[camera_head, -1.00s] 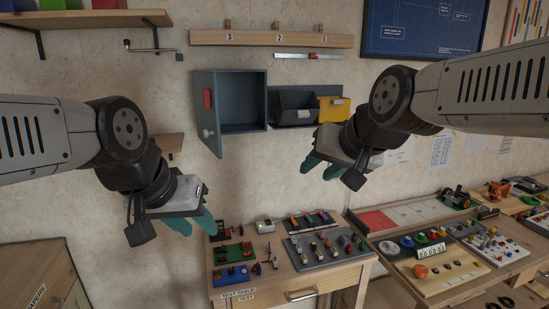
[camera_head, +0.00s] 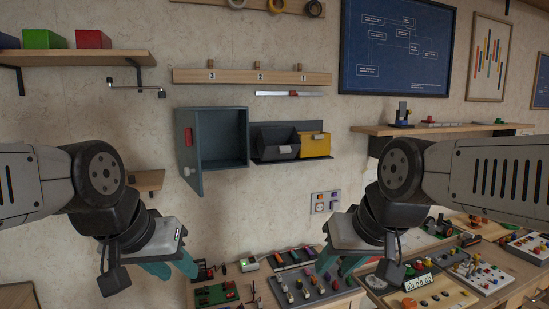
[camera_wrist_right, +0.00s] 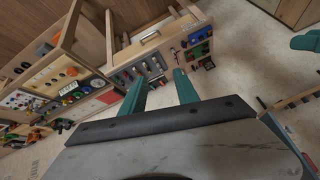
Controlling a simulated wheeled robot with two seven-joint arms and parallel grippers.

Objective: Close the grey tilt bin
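The grey tilt bin (camera_head: 275,143) hangs on a dark wall rail in the middle of the head view. It is tipped forward, its dark opening showing above a front with a pale label. My left gripper (camera_head: 172,268) is low and to the left of the bin, its teal fingers apart and empty. My right gripper (camera_head: 338,264) is below and right of the bin, away from it. In the right wrist view its two teal fingers (camera_wrist_right: 160,88) are spread with nothing between them. The bin is not in that view.
A yellow bin (camera_head: 316,145) sits directly right of the grey one. An open wall cabinet (camera_head: 226,138) is on its left, its door (camera_head: 189,152) swung outward. A peg rail (camera_head: 251,77) is above. Below is a table with trays of parts (camera_head: 305,287).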

